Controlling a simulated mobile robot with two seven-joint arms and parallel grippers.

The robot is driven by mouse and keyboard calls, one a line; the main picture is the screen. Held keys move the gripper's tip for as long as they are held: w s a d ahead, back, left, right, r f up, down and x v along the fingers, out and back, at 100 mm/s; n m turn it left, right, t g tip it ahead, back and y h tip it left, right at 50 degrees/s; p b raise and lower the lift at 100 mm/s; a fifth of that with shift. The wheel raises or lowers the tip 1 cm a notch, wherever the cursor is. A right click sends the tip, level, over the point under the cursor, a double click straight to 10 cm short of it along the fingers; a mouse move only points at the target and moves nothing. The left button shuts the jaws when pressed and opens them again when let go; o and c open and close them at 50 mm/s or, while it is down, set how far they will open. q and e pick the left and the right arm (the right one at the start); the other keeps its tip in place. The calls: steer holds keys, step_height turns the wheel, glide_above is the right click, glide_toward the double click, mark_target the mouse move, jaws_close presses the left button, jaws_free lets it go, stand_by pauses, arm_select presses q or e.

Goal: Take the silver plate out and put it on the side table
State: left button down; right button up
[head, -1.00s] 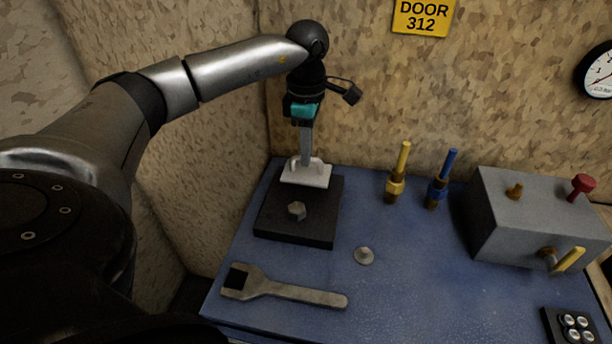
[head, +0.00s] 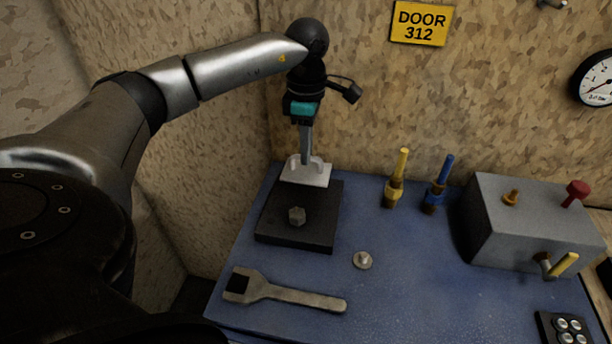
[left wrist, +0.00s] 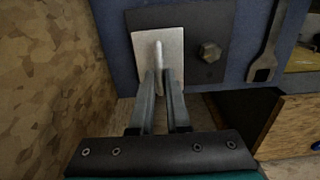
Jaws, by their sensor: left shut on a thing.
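The silver plate (head: 318,176) is a small pale square with an upright handle, at the far edge of the black block (head: 275,229) on the blue bench top. In the left wrist view the plate (left wrist: 174,45) overlaps one side of the black block. My left gripper (head: 305,160) points down from above and is shut on the plate's handle. In the left wrist view its fingers (left wrist: 158,80) close around the handle's near end. I cannot tell whether the plate touches the block. My right gripper is not in view. No side table can be clearly identified.
A wrench (head: 290,294), a small round knob (head: 362,260), yellow (head: 396,180) and blue (head: 438,185) upright tools and a grey box (head: 530,220) are on the bench. A wooden cabinet-like piece (left wrist: 292,125) shows in the wrist view.

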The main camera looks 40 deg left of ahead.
arm_select(q)
steer(key=shift+r+p, duration=1.45)
steer(key=shift+r, duration=0.4)
steer(key=shift+f, duration=0.1)
